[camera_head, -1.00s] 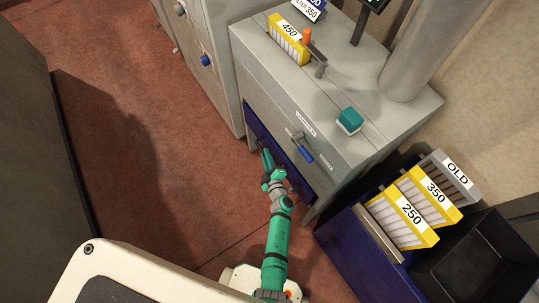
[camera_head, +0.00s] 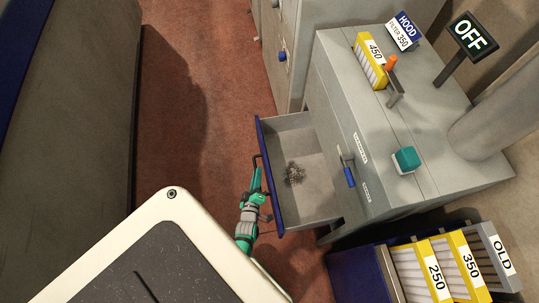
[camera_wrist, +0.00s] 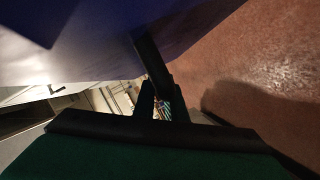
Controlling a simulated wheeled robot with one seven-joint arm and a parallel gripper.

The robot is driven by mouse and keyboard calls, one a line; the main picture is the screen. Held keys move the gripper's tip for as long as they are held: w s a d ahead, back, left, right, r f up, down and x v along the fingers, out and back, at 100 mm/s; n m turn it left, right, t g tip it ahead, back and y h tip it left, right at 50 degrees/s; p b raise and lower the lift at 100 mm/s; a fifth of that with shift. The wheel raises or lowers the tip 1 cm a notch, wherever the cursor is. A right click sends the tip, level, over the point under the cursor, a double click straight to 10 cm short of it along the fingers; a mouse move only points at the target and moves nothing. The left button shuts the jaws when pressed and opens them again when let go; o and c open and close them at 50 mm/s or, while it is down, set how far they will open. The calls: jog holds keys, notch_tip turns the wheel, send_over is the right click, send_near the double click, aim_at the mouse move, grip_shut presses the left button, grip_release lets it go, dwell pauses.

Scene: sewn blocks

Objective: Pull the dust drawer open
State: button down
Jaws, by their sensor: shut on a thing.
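The dust drawer (camera_head: 318,195) is pulled far out of the grey cabinet, with its blue front panel facing left. A small dark heap of dust (camera_head: 294,174) lies on its floor. My gripper (camera_head: 257,177) is at the outer side of the blue front, shut on the dark drawer handle (camera_head: 257,160). In the wrist view the dark handle (camera_wrist: 150,58) comes down from the blue panel (camera_wrist: 95,45) to between my gripper's fingers (camera_wrist: 162,104). The exact contact is dark and partly hidden there.
The grey cabinet (camera_head: 335,95) carries a yellow 450 filter (camera_head: 369,62), a blue-handled lever (camera_head: 349,177), a teal knob (camera_head: 406,159) and an OFF sign (camera_head: 473,36). A blue bin (camera_head: 350,270) with filters stands at the lower right. Red floor lies open left of the drawer.

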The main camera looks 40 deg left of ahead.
jog(key=shift+s+a, duration=0.4)
jog(key=shift+s, duration=0.35)
jog(key=c, duration=1.8)
grip_release()
jog(key=v, duration=1)
jog(key=shift+s+d+r, duration=0.1)
jog(key=shift+s+d, duration=0.15)
jog(key=shift+s, duration=0.05)
